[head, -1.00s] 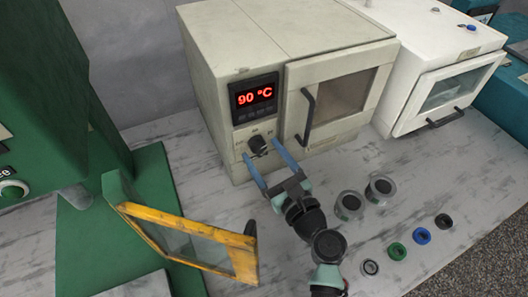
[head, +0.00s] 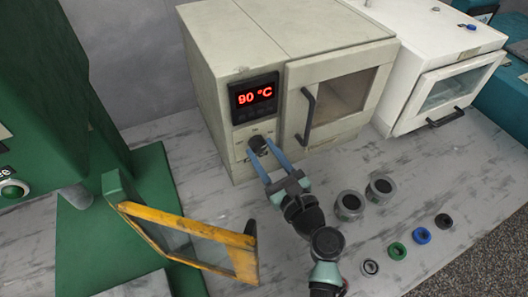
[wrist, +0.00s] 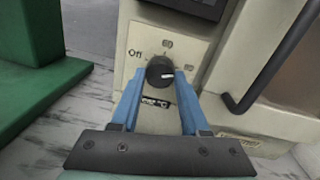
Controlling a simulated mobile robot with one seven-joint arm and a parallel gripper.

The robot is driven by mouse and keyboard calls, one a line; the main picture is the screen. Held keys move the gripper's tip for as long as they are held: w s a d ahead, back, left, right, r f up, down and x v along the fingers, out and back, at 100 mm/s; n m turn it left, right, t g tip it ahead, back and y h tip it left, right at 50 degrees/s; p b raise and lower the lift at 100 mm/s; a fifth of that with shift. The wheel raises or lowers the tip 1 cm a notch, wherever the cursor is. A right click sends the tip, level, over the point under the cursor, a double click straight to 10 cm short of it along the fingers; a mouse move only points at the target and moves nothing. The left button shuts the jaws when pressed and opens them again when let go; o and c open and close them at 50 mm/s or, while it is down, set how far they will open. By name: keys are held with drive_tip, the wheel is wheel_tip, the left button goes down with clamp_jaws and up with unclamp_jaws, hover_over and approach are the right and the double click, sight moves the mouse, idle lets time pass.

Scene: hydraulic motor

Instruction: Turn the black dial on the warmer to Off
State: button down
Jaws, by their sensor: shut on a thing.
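The beige warmer (head: 205,85) stands at the back with a lit red display (head: 254,97) reading 90 °C. Its black dial (head: 257,143) is on the front panel below the display. In the wrist view the dial (wrist: 159,70) has a white mark pointing to the right, away from the "Off" label (wrist: 135,53) at its upper left. My gripper (head: 260,150) has its blue fingers on either side of the dial and is shut on it. The fingertips also show at the dial in the wrist view (wrist: 160,76).
The warmer's door handle (head: 309,118) is right of the dial. A yellow-framed guard (head: 190,225) on a green machine stands at the front left. Grey cylinders (head: 349,205) and several small rings (head: 396,251) lie on the right of the bench. A white oven (head: 405,100) stands at the back right.

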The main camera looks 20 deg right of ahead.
drive_tip(key=shift+n, duration=0.3)
drive_tip(key=n+b, duration=0.2)
drive_tip(key=n, duration=0.4)
drive_tip(key=n+b, duration=0.1)
drive_tip(key=n, duration=0.2)
drive_tip(key=shift+n+g+b, duration=0.3)
drive_tip(key=shift+n+b, duration=0.05)
drive_tip(key=shift+n, duration=0.05)
drive_tip(key=n+b, duration=0.2)
drive_tip(key=n, duration=0.1)
drive_tip(key=shift+h, duration=0.3)
drive_tip(key=n+b, duration=0.2)
drive_tip(key=n, duration=0.1)
drive_tip(key=shift+n, duration=0.4)
drive_tip(key=n+b, duration=0.2)
drive_tip(key=n, duration=0.1)
drive_tip(key=shift+h, duration=0.3)
drive_tip(key=n+b, duration=0.2)
drive_tip(key=n, duration=0.1)
drive_tip(key=shift+a+n+b, duration=0.1)
drive_tip(key=shift+n+b, duration=0.2)
drive_tip(key=shift+n, duration=0.1)
drive_tip(key=shift+r+n+b, duration=0.15)
drive_tip(key=shift+n+b, duration=0.75)
drive_tip(key=shift+n, duration=0.5)
